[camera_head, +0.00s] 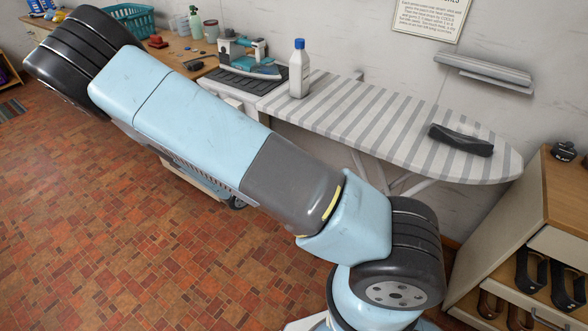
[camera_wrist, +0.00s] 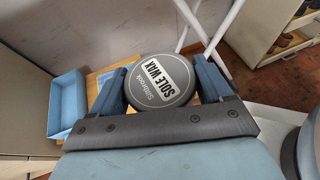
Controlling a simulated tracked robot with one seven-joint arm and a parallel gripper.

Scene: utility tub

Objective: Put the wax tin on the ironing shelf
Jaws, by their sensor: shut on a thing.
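The wax tin (camera_wrist: 160,78) is a round grey tin lettered "SOLE WAX". It sits between the two blue fingers of my gripper (camera_wrist: 163,84) in the wrist view, and the gripper is shut on it. In the head view my arm crosses the picture, and neither the gripper nor the tin can be made out there. A narrow grey shelf (camera_head: 484,70) is fixed to the wall above the striped ironing board (camera_head: 375,125) in the head view. It looks bare.
A white bottle (camera_head: 299,70), an iron (camera_head: 245,55) and a dark object (camera_head: 460,140) are on or beside the board. A shoe cabinet (camera_head: 545,225) stands right. The wrist view shows a blue tray (camera_wrist: 66,98) at left and white board legs (camera_wrist: 215,30).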

